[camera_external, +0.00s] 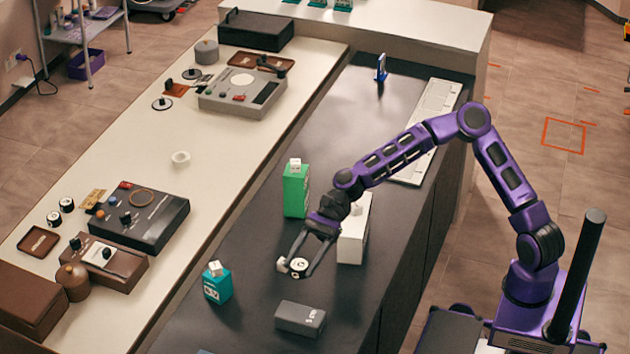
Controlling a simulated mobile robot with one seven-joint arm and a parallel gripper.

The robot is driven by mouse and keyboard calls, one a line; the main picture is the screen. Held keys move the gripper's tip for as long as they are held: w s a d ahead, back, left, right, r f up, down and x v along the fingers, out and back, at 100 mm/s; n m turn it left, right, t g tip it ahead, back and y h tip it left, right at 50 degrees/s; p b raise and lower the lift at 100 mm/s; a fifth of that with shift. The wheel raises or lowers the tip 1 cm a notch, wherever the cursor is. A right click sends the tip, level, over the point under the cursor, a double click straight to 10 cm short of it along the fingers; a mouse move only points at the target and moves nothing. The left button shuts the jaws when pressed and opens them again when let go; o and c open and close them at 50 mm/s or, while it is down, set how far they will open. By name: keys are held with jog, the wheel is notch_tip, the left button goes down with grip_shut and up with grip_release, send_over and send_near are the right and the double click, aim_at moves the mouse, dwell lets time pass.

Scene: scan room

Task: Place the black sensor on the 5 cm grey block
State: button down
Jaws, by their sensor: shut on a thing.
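My gripper (297,264) hangs over the dark counter with its fingers around a small round thing, which I take to be the black sensor (299,265). It shows a pale ringed top face and a dark edge; the fingers hide part of it. A small white piece (283,265) shows at the left fingertip; I cannot tell whether it belongs to the held thing. The grey block (301,318) lies flat on the counter, in front of and below the gripper in the picture, with white lettering on its end. Its top is bare, and the gripper is apart from it.
A teal block (217,284) and a green block (296,193), each with a white cube on top, stand left of and behind the gripper. A white block (353,232) stands close behind the wrist. A pale bench (181,220) with devices runs along the left.

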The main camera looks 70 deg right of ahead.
aim_at(303, 310)
jog(key=f+b, duration=0.1)
jog(key=f, duration=0.6)
jog(key=f+b, duration=0.1)
jog(key=f, duration=0.6)
jog(key=shift+w+d+f, duration=0.2)
jog(key=shift+f, duration=0.15)
jog(key=shift+f, duration=0.1)
jog(key=shift+c, duration=0.8)
grip_release()
jog(key=p+v, duration=0.2)
jog(key=v, duration=1)
